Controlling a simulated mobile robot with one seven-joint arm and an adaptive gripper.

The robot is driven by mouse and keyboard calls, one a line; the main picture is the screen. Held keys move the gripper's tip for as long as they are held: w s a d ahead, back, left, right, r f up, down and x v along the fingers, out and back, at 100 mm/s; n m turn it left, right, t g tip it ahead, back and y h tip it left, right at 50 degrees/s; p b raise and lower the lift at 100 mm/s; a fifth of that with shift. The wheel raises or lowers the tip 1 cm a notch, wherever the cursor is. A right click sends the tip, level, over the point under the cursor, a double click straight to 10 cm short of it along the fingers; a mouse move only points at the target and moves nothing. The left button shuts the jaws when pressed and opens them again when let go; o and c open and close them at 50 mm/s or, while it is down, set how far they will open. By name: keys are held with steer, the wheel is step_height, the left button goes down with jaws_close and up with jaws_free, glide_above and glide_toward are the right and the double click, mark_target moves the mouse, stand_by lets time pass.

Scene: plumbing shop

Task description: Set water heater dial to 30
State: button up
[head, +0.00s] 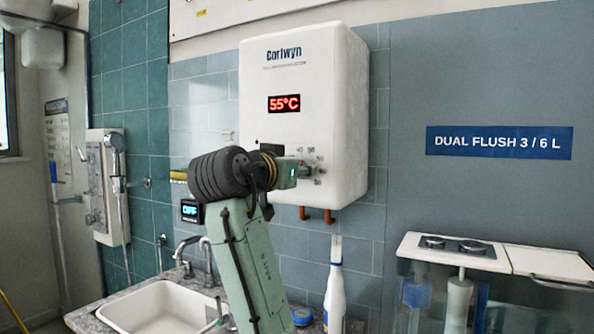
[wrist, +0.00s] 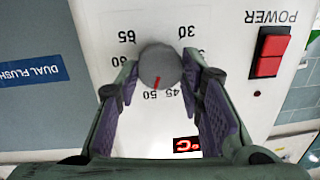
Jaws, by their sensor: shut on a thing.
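The water heater (head: 345,110) is a white wall box whose red display (head: 284,103) reads 55°C. Its round grey dial (wrist: 160,64) shows in the wrist view, upside down, with numbers around it including 30, 45, 50 and 65. The dial's red mark points down in that view, near 50 and toward the gap to 45. My gripper (head: 298,170) is at the heater's lower front, its purple-padded fingers shut on the dial from both sides. In the head view my gripper hides the dial, and some numbers are covered.
A red POWER switch (wrist: 269,52) sits beside the dial. Copper pipes (head: 317,214) come out below the heater. A sink (head: 165,308), a faucet (head: 186,248) and a white bottle (head: 335,290) are below. A toilet-flush display (head: 470,250) stands at the right.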

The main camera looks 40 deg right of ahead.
steer(key=shift+w+a+f+n+g+h+p, duration=0.1)
steer(key=shift+n+g+h+p, duration=0.25)
steer(key=shift+n, duration=4.5)
steer(key=shift+w+f+n+g+h+p, duration=0.1)
steer(key=shift+n+g+h+p, duration=0.3)
steer(key=shift+n, duration=4.5)
steer(key=shift+w+a+f+n+g+h+p, duration=0.2)
steer(key=shift+n+g, duration=0.25)
steer(key=shift+n, duration=4.4)
steer(key=shift+s+d+r, duration=0.1)
steer(key=shift+d, duration=0.05)
steer(key=o, duration=1.2)
steer(key=shift+c, duration=0.2)
